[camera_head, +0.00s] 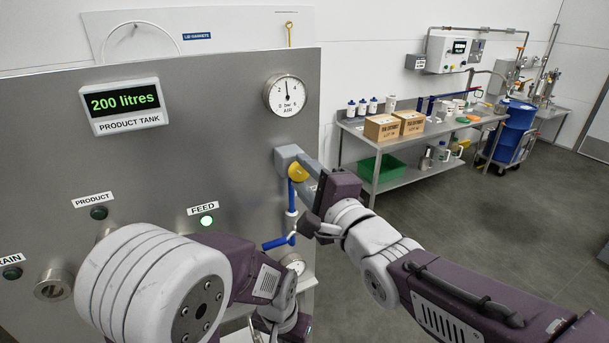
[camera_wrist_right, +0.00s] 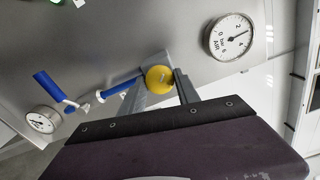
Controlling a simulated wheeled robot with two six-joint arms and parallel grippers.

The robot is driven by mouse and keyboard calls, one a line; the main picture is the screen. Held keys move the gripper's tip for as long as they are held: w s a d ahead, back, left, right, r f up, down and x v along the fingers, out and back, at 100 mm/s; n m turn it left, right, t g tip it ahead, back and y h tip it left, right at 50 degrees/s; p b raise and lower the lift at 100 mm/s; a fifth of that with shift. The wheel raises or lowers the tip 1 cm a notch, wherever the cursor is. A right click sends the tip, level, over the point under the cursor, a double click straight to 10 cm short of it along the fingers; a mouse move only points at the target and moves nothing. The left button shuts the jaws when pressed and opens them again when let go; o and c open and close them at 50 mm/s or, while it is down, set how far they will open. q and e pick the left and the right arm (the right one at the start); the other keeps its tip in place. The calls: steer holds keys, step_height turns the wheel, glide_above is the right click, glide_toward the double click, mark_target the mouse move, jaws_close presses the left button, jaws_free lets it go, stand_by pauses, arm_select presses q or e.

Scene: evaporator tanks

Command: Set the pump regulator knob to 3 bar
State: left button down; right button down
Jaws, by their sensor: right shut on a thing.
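The pump regulator knob (camera_head: 297,172) is a yellow ball-like knob on the right part of the grey panel. It also shows in the right wrist view (camera_wrist_right: 159,79), between my fingers. My right gripper (camera_head: 300,162) is shut on it, with grey fingers on either side. The round white air gauge (camera_head: 288,94), marked 0 to 6 bar, sits above the knob. Its needle points nearly straight up, between 2 and 4, at about 3. The gauge also shows in the wrist view (camera_wrist_right: 230,38). My left arm crosses the lower left; I cannot make out its gripper.
A blue-handled valve (camera_head: 278,242) and a small lower gauge (camera_head: 293,263) are below the knob. A steel bench (camera_head: 400,165) with boxes stands back right. Floor between is clear.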

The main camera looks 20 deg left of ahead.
steer(key=c, duration=0.9)
jaws_free()
steer(key=v, duration=0.9)
